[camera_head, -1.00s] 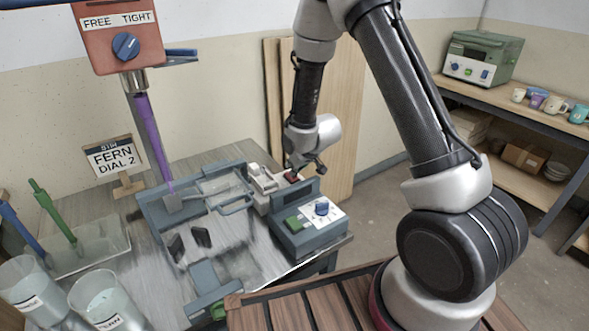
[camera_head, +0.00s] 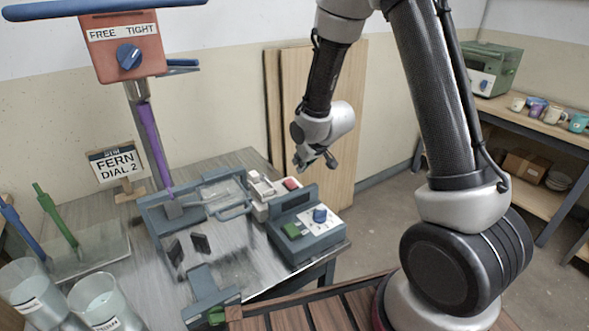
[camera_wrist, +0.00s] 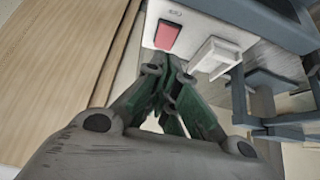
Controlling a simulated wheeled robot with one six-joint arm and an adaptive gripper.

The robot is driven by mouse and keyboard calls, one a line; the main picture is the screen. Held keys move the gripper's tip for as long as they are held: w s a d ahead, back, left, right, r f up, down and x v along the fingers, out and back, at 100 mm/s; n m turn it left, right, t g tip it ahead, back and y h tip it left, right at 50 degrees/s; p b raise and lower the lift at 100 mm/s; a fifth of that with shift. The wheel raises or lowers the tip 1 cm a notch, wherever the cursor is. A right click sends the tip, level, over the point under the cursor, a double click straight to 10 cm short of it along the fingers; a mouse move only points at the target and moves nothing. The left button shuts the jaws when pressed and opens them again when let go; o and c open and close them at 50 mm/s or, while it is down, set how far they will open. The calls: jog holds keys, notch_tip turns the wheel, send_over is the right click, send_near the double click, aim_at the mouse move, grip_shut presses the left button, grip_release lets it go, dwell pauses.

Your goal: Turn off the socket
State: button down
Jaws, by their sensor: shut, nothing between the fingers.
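The socket (camera_head: 259,210) is a pale strip at the back right of the workbench, behind the blue-grey box. It carries a red switch (camera_head: 291,184) and a white plug (camera_head: 262,188). In the wrist view the red switch (camera_wrist: 167,37) lies just beyond my fingertips, with the white plug (camera_wrist: 214,55) to its right. My gripper (camera_head: 316,165) is shut and empty, above and to the right of the red switch, and appears apart from it. In the wrist view its green-grey fingers (camera_wrist: 172,78) meet near the socket. The switch's on or off position cannot be told.
A blue-grey box (camera_head: 310,241) with a blue knob and green button stands in front of the socket. A mixer stand with a purple shaft (camera_head: 153,146) and a clamp frame are to the left. Wooden boards (camera_head: 345,130) lean on the wall behind my gripper.

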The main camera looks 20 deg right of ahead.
jog(key=shift+s+d+r, duration=0.3)
jog(key=shift+s+r, duration=0.3)
jog(key=shift+s, duration=0.25)
jog(key=shift+s+d+r, duration=0.3)
jog(key=shift+s+r, duration=0.3)
jog(key=shift+s, duration=0.25)
jog(key=s+d+g+h, duration=0.2)
jog(key=s+d+g, duration=0.3)
jog(key=s, duration=0.6)
jog(key=s+d+r+m+t, duration=0.1)
jog(key=s+d+r, duration=0.3)
jog(key=s+r, duration=0.4)
jog(key=s+d+r+m+t, duration=0.1)
jog(key=s+d+r, duration=0.3)
jog(key=s+r, duration=0.5)
notch_tip(320, 180, up, 5)
jog(key=shift+f+m+t, duration=0.1)
jog(key=shift+m+t, duration=0.3)
jog(key=shift+m, duration=0.4)
